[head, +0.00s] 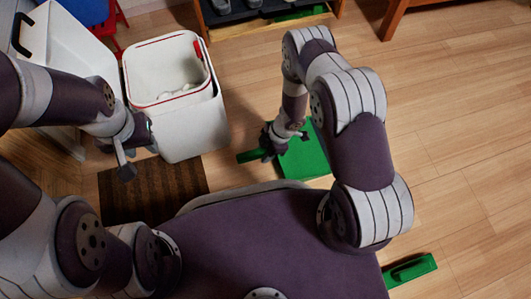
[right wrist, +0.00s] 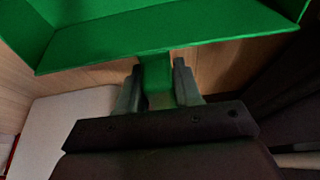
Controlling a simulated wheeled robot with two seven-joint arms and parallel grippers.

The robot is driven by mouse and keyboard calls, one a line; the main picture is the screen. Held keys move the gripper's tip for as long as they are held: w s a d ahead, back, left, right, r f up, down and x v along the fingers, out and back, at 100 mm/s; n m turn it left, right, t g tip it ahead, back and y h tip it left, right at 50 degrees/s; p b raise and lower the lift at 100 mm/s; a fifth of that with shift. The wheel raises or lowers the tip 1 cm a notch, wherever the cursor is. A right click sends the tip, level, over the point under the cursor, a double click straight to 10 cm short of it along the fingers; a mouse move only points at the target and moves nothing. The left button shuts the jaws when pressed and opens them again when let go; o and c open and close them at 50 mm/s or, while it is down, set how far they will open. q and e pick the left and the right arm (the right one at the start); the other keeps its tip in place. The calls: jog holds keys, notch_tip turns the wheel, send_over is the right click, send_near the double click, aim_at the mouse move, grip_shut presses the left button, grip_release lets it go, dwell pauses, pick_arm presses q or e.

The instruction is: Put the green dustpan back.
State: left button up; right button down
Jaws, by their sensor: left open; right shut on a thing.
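The green dustpan (head: 305,157) is in the middle of the head view, just above the front of my base. My right gripper (head: 270,147) is shut on its handle (head: 249,156), which sticks out to the left. In the right wrist view the pan (right wrist: 160,30) fills the top and its handle (right wrist: 157,80) lies between the two fingers (right wrist: 158,88). I cannot tell whether the dustpan touches the floor. My left gripper (head: 126,168) is open and empty, over the dark mat beside the white bin.
A white bin (head: 190,125) with a red-edged rim stands left of the dustpan. A striped brown mat (head: 150,190) lies before it. A low wooden shelf (head: 270,27) with shoes is at the top. A green brush-like thing (head: 410,270) lies at lower right.

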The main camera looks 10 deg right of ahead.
jog(key=c, duration=0.8)
grip_release()
jog(key=shift+o, duration=0.2)
